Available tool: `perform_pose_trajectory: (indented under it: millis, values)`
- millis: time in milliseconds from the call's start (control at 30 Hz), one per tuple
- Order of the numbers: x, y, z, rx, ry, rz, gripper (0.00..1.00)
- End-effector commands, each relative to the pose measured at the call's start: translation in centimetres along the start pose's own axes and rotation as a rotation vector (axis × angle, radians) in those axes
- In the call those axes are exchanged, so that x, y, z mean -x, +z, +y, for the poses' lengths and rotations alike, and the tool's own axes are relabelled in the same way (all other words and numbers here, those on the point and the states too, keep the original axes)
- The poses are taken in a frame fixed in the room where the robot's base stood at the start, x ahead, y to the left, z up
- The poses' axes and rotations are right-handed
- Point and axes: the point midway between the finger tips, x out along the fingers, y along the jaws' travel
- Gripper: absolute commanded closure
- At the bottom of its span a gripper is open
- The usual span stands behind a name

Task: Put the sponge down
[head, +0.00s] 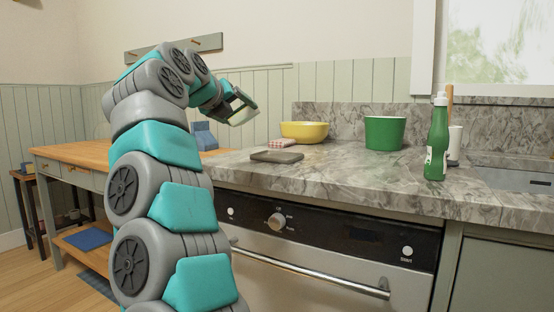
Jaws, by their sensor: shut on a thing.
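My gripper (238,108) is raised in the air, above and left of the counter's left end. It is shut on a small pale thing (243,116), taken to be the sponge, though it is small and partly hidden by the fingers. The grey stone counter (340,176) lies below and to the right, well apart from the gripper. The wooden table (85,153) is at the left, partly hidden behind my arm.
On the counter are a flat grey-brown slab (277,156), a red-and-white checked item (282,143), a yellow bowl (304,132), a green pot (384,133) and a green bottle (437,140). A blue-grey object (204,136) stands behind my arm. The counter's front middle is clear.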

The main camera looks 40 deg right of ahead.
Motion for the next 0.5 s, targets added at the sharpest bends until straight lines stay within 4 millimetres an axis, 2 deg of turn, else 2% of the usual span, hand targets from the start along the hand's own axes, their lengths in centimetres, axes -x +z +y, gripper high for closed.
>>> perform_pose_trajectory:
  millis: [500]
  values:
    - [-0.8, -2.2, -4.4, -0.181, -0.063, 0.072, 0.71]
